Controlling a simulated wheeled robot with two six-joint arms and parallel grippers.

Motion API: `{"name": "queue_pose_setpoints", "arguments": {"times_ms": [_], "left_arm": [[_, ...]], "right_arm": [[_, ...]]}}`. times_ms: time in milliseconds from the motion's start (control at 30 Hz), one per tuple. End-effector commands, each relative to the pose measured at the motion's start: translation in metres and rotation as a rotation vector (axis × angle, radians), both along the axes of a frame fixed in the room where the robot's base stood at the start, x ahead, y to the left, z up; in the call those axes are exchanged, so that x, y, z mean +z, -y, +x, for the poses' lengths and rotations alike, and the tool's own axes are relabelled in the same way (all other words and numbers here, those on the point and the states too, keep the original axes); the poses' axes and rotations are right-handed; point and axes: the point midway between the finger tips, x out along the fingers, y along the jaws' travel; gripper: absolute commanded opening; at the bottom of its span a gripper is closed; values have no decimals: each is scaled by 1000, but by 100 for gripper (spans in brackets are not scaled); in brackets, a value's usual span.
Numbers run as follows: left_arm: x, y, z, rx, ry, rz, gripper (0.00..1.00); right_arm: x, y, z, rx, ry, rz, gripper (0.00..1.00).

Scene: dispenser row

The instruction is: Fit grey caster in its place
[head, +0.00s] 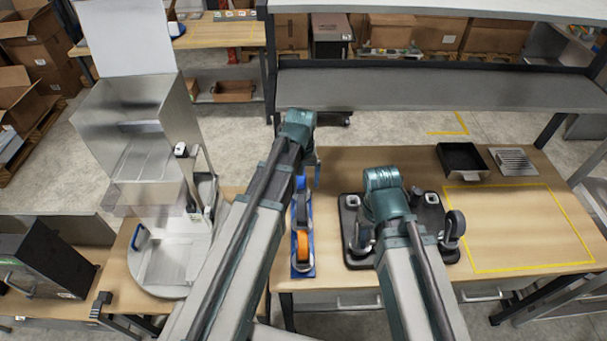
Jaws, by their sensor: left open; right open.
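A black base plate (410,258) lies on the wooden table. A dark grey caster (454,226) stands at its near right corner and another grey wheel (361,239) at its near left corner. Bare metal pads show at the far left (352,201) and far right (432,198). A narrow blue tray (303,271) left of the plate holds an orange caster (302,244) and a blue caster (300,183). A greyish part between these two is too small to tell. My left arm passes beside the tray and my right arm covers the plate's middle. Both grippers are hidden behind my arms.
A black bin (460,159) and a slotted metal tray (513,162) stand at the back right. The yellow-outlined area (520,230) is clear. A grey shelf (440,88) spans behind the table. A metal machine with a round base (165,260) stands at left.

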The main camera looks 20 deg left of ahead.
Motion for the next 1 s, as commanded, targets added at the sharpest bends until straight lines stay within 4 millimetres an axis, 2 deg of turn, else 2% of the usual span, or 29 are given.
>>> {"name": "queue_pose_setpoints", "arguments": {"times_ms": [167, 367, 1000], "left_arm": [[-4, 0, 0, 0, 0, 0, 92], [-19, 0, 0, 0, 0, 0, 92], [-108, 0, 0, 0, 0, 0, 92]], "right_arm": [[-4, 0, 0, 0, 0, 0, 50], [-20, 0, 0, -1, 1, 0, 50], [-108, 0, 1, 2, 3, -1, 50]]}}
